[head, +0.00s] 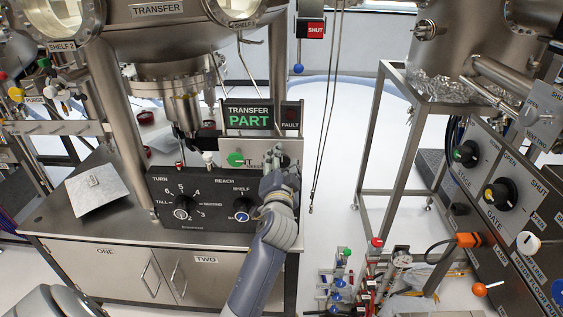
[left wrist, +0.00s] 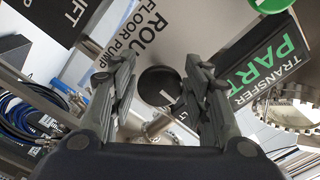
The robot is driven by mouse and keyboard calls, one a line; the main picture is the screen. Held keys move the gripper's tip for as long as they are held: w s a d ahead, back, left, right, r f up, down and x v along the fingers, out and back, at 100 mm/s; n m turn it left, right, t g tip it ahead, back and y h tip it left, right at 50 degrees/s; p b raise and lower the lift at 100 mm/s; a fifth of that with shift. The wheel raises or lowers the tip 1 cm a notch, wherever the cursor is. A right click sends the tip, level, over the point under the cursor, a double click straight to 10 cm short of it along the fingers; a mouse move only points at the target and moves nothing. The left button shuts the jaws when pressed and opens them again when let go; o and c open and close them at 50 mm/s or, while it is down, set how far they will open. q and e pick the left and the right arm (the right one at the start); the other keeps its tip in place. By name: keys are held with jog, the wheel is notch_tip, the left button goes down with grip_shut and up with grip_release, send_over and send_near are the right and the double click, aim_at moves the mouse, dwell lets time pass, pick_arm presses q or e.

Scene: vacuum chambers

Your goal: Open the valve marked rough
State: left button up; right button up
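In the left wrist view a label (left wrist: 138,38) reads "ROU…" over "FLOOR PUMP"; its end is hidden behind a finger. A dark round knob (left wrist: 158,84) with a pale mark sits just below that label, between the fingers. My left gripper (left wrist: 158,92) is open, one finger on each side of the knob; I cannot tell whether they touch it. In the head view my left gripper (head: 276,168) is at the right end of the central control panel, below the FAULT sign, and hides the knob and its label. My right gripper is in neither view.
A green knob (head: 236,159) is left of the gripper, under the lit TRANSFER PART sign (head: 249,117). A dark dial panel (head: 207,193) is below. A steel frame (head: 369,150) and the GATE panel (head: 500,200) stand at right. Cables hang nearby.

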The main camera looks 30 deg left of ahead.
pick_arm(q)
jog(key=shift+s+d, duration=0.15)
jog(key=shift+s, duration=0.05)
jog(key=v, duration=0.7)
dwell(0.6)
